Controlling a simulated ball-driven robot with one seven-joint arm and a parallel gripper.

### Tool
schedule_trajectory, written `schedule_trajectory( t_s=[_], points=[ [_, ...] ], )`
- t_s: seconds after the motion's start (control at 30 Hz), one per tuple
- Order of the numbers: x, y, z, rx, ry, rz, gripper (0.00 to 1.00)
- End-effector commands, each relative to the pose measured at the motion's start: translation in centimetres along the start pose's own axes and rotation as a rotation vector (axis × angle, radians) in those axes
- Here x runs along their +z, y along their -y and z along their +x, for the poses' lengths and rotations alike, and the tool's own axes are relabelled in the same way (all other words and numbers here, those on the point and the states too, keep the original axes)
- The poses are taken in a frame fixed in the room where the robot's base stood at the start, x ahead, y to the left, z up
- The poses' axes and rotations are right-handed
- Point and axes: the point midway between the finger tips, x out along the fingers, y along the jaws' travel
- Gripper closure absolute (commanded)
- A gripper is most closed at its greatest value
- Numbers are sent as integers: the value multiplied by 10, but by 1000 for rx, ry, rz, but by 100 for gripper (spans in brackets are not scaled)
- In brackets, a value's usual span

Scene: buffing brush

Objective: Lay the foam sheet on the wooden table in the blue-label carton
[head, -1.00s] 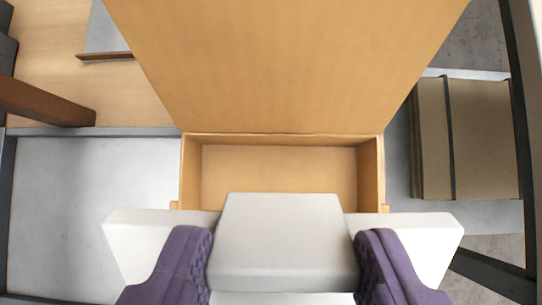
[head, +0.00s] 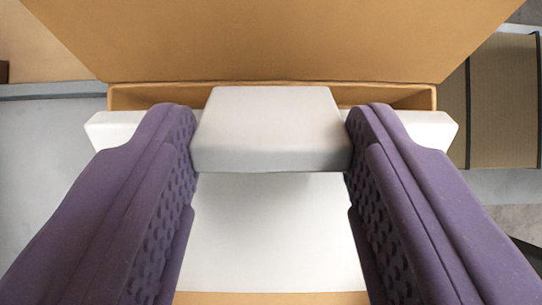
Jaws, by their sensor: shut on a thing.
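The foam sheet (head: 275,235) is white, with a raised block (head: 265,125) in its middle. My gripper (head: 271,130) is shut on this block, with one purple finger on each side. The sheet lies across the opening of a tan carton (head: 270,95), whose lid or flap stands raised behind. The sheet's ends show left and right of the fingers and reach slightly past the carton's side edges in the picture. A tan edge shows in front of the sheet. I cannot tell whether the sheet touches the carton. No blue label shows.
A grey surface (head: 50,170) lies to the left of the carton, with pale wood behind it. A brown bundle with a dark strap (head: 502,100) stands close on the right. The raised flap (head: 270,40) blocks the far side.

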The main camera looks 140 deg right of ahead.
Motion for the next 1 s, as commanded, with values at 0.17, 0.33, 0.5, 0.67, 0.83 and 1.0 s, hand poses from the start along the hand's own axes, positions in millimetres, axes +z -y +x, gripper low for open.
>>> schedule_trajectory(
  t_s=[0.17, 0.33, 0.5, 0.67, 0.83, 1.0],
  points=[
    [-1, 0, -1, 1, -1, 0, 91],
    [2, 0, 3, 1, -1, 1, 91],
    [1, 0, 2, 1, -1, 1, 23],
    [1, 0, 2, 1, -1, 1, 23],
    [-3, -1, -5, 1, -1, 1, 23],
    [-5, -2, -40, 4, -2, 3, 23]
  ],
)
